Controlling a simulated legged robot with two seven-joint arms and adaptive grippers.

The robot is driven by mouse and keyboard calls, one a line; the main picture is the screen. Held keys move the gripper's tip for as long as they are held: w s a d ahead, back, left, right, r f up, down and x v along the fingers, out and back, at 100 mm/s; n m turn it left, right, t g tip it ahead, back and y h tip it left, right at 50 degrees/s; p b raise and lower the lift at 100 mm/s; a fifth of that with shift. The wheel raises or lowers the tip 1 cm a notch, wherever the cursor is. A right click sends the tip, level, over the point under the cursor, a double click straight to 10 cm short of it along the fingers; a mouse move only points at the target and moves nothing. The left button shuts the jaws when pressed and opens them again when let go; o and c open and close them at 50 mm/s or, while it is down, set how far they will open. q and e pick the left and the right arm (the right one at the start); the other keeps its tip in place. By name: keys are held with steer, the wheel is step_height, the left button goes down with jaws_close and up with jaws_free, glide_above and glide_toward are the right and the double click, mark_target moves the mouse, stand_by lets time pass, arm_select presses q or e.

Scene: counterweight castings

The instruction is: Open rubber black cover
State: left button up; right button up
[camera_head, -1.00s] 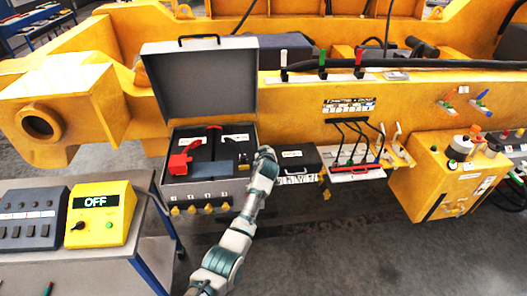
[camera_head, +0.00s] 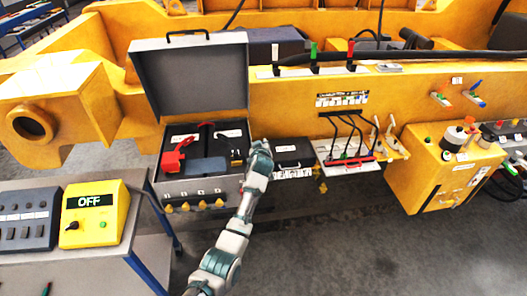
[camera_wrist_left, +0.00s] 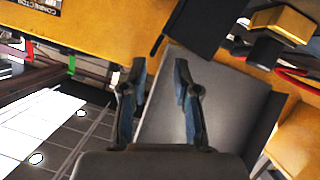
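A low black-topped box (camera_head: 292,150) with a white label stands against the yellow beam, just right of the open grey case (camera_head: 190,85). Its black top looks closed, but I cannot tell if it is rubber. My left gripper (camera_head: 260,147) is between the case's right edge and this box; its fingertips are hard to make out there. In the left wrist view my left gripper (camera_wrist_left: 160,68) has its two fingers apart with nothing between them. Behind them are a grey panel (camera_wrist_left: 225,105) and a black flat piece (camera_wrist_left: 200,28). My right gripper is not in view.
The case holds a red part (camera_head: 176,160) and dark parts. Black cables and levers (camera_head: 350,142) are right of the box. A yellow unit (camera_head: 440,172) stands farther right. A yellow OFF box (camera_head: 93,214) sits on a cart at left. Floor at lower right is clear.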

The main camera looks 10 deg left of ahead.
arm_select(q)
steer(key=d+v, duration=0.1)
steer(key=v, duration=0.9)
